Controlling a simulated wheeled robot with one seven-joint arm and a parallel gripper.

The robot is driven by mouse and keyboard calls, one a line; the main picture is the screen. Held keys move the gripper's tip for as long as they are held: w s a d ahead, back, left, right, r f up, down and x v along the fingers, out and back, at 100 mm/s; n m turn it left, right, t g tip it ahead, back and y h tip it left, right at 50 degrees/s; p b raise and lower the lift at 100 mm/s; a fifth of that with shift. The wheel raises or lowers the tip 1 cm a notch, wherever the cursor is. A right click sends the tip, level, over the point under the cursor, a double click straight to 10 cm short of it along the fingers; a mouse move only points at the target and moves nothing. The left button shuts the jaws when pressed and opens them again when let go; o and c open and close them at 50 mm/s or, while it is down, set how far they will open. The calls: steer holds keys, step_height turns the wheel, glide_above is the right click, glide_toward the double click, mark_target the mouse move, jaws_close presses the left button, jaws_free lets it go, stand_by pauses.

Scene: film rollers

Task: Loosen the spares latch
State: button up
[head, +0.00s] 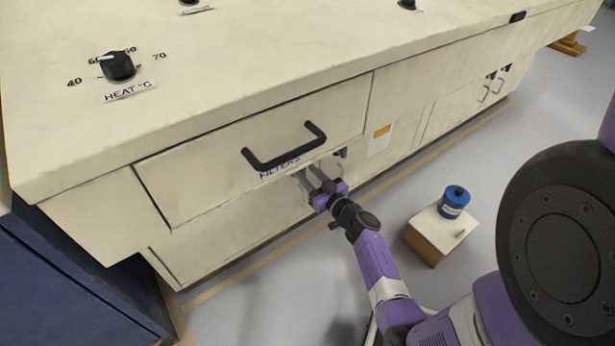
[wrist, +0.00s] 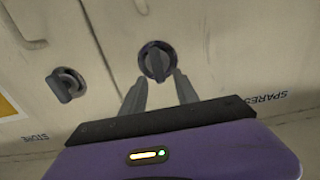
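In the wrist view a dark round turn-latch (wrist: 157,61) sits on the cream cabinet front, with the SPARES label (wrist: 266,97) to its right. My gripper (wrist: 161,82) is open, its two grey fingers pointing at this latch, one to each side of its lower part. I cannot tell whether they touch it. In the head view my gripper (head: 308,176) is at the cabinet front below the FILTERS drawer handle (head: 285,148). The spares latch is hidden there behind the gripper or too small to tell.
A second dark latch (wrist: 66,85) is at the left, near a STORE label (wrist: 34,137). The handle of the FILTERS drawer juts out just above my gripper. A wooden box (head: 430,240) with a blue tin (head: 455,201) stands on the floor to the right.

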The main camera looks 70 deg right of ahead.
steer(key=shift+w+d, duration=0.1)
jaws_close()
